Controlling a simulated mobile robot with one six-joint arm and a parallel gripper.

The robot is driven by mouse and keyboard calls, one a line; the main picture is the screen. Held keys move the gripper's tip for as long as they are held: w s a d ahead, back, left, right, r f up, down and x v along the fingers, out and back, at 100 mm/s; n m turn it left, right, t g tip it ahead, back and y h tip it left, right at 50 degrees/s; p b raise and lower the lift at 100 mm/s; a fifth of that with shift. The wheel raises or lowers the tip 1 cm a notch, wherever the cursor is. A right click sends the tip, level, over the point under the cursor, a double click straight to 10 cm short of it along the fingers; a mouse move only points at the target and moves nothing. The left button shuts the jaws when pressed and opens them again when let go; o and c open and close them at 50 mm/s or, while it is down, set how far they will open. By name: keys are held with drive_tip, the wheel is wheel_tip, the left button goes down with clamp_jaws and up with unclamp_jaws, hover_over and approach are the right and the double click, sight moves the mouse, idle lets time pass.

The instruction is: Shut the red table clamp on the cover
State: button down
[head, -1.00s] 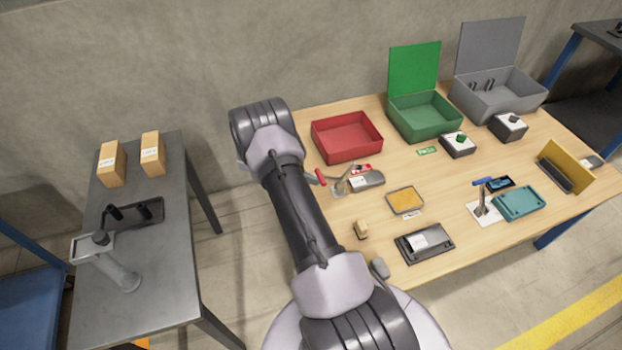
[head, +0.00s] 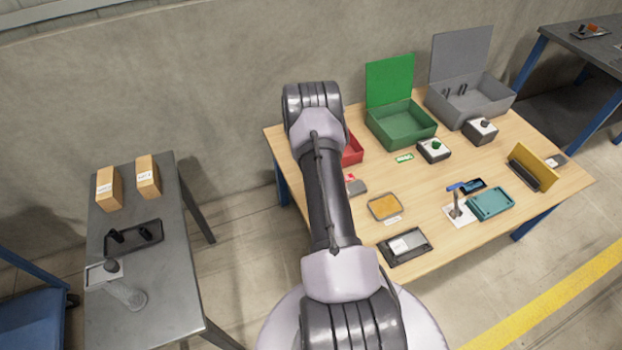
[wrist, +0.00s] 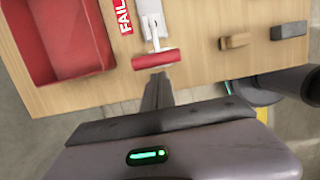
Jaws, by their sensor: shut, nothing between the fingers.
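The red table clamp shows in the wrist view as a red bar handle (wrist: 156,60) on a short metal lever, with a pale body (wrist: 152,22) above it. My gripper (wrist: 158,78) is shut and empty, its fingertips just below the red handle in the picture. I cannot tell whether they touch it. In the head view my arm hides the clamp and my gripper. Only the end of a grey part (head: 358,188), likely the cover, shows beside my arm, so I cannot tell how the clamp sits on it.
A red FAIL label (wrist: 124,16) and a red bin (wrist: 62,38) lie left of the clamp.

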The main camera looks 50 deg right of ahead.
drive_tip(key=shift+s+d+r, duration=0.2)
drive_tip(key=shift+s+d, duration=0.05)
drive_tip(key=shift+d, duration=0.35)
drive_tip(key=shift+d+r, duration=0.2)
drive_tip(key=shift+d, duration=0.1)
drive_tip(key=a+p+v, duration=0.1)
drive_tip(key=p+v, duration=0.1)
drive_tip(key=v, duration=0.7)
drive_tip(key=shift+w+a, duration=0.2)
drive_tip(key=shift+a, duration=0.05)
drive_tip(key=shift+f, duration=0.15)
